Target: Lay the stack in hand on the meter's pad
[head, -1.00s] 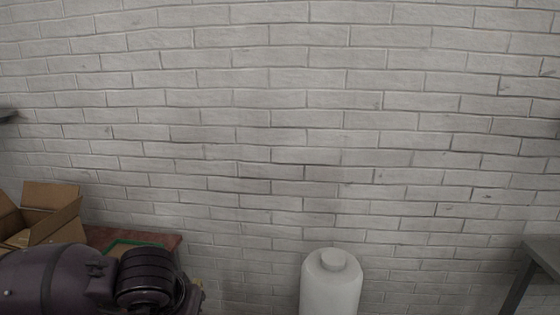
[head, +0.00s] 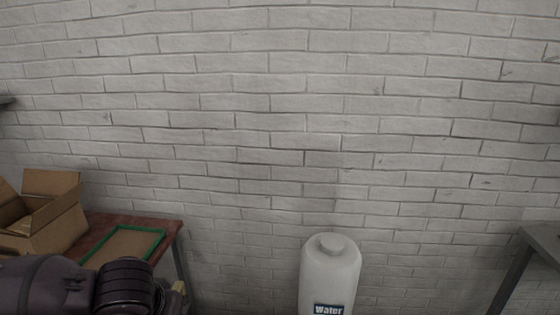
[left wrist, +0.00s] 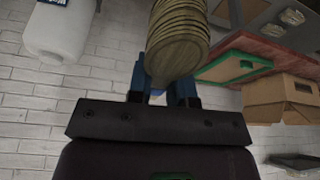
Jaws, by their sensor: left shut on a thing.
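The rounded wooden end lies at the fingers, and the rest runs out past the top edge of the picture. In the head view my left arm fills the lower left corner and its fingers are not clearly seen. I cannot make out the meter or its pad in either view. My right gripper is in neither view.
A red-brown table (head: 165,226) at left holds an open cardboard box (head: 50,230) and a green-rimmed tray (head: 128,243). A white water bottle (head: 330,275) stands at centre. A grey table (head: 545,240) is at right. A grey unit (left wrist: 262,40) shows in the wrist view.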

